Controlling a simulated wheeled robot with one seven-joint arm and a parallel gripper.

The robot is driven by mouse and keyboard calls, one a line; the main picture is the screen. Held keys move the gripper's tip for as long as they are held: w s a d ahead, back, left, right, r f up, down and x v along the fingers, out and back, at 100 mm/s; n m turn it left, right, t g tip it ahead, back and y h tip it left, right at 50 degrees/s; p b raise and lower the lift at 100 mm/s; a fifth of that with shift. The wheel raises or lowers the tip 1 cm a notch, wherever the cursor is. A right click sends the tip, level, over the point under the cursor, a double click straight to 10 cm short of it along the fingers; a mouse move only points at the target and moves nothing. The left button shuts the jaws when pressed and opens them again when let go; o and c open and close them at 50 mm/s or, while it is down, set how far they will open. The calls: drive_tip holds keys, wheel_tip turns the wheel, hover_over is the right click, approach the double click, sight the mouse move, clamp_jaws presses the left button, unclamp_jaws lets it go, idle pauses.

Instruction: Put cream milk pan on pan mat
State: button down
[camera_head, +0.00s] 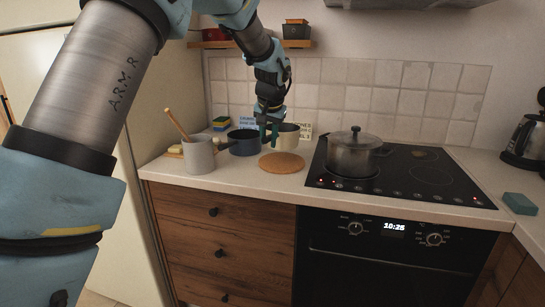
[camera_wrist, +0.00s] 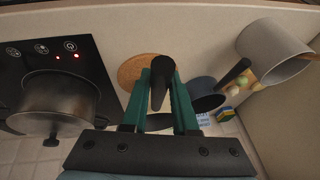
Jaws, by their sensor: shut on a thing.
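The cream milk pan (camera_head: 288,138) is behind and slightly right of my gripper (camera_head: 269,137) in the head view, at the back of the counter. I cannot tell whether it touches the counter. My gripper is shut on its dark handle (camera_wrist: 160,82), which shows between the green fingers in the wrist view; the fingers hide most of the pan's body there. The pan mat (camera_head: 282,163), a round brown disc, lies bare on the counter in front of the pan. In the wrist view the mat (camera_wrist: 132,70) is partly behind the left finger.
A dark blue pan (camera_head: 244,143) stands close on the left. A grey utensil pot (camera_head: 199,157) with a wooden handle is farther left. A lidded steel pot (camera_head: 354,156) stands on the black cooktop (camera_head: 428,189) right of the mat. A small shelf (camera_head: 240,44) hangs above.

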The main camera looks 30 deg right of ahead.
wheel_tip(320, 180, down, 6)
drive_tip(key=p, duration=0.1)
drive_tip(key=shift+f, duration=0.2)
drive_tip(key=c, duration=0.7)
unclamp_jaws()
drive_tip(key=b+v, duration=0.3)
drive_tip(key=v, duration=0.9)
drive_tip(key=w+a+f+n+g+y, duration=0.1)
drive_tip(key=a+f+n, duration=0.15)
drive_tip(key=a, duration=0.75)
drive_tip(key=a+f+n, duration=0.1)
drive_tip(key=a+f, duration=0.2)
drive_tip(key=a, duration=0.7)
drive_tip(key=s+a+f+n, duration=0.1)
drive_tip(key=s+a+f, duration=0.1)
drive_tip(key=s+a, duration=0.2)
drive_tip(key=s+a+f+n+g, duration=0.1)
drive_tip(key=s+a+f+n, duration=0.1)
drive_tip(key=s+a, duration=0.3)
drive_tip(key=s+a+f+n+g, duration=0.1)
drive_tip(key=s+a+f, duration=0.2)
drive_tip(key=a, duration=0.8)
drive_tip(key=shift+s+a+f+n+y, duration=0.15)
drive_tip(key=shift+s+n, duration=0.05)
drive_tip(key=shift+s, duration=0.15)
drive_tip(key=shift+s+a+f+n+y, duration=0.1)
drive_tip(key=shift+s+a+n+y, duration=0.05)
drive_tip(key=shift+s, duration=0.2)
